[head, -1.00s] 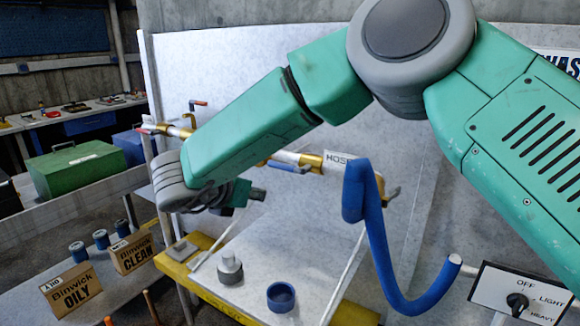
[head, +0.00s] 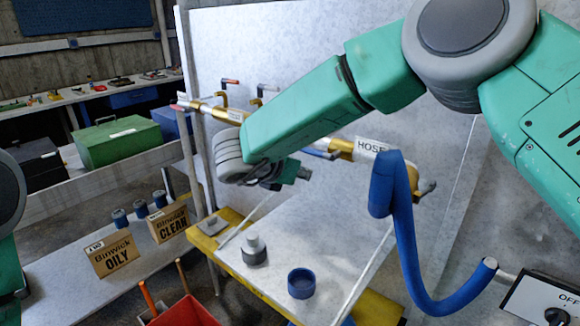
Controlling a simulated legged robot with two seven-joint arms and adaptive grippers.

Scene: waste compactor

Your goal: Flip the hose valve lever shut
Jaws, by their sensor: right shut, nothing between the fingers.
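The brass pipe (head: 340,148) runs along the white back panel, with a HOSE label (head: 371,146) on it. A blue lever (head: 319,153) lies along the pipe just left of the label. A blue hose (head: 405,230) hangs from the pipe's right end, where a small grey handle (head: 427,188) shows. My right gripper (head: 303,173) is shut and empty, just below and left of the blue lever in the picture. I cannot tell whether they touch. Part of my left arm shows at the left edge; its gripper is out of view.
Other pipe levers, one red-tipped (head: 230,81), stand further left. Cardboard boxes (head: 115,254) and a red bin (head: 188,312) are lower left. A switch box (head: 545,298) is lower right.

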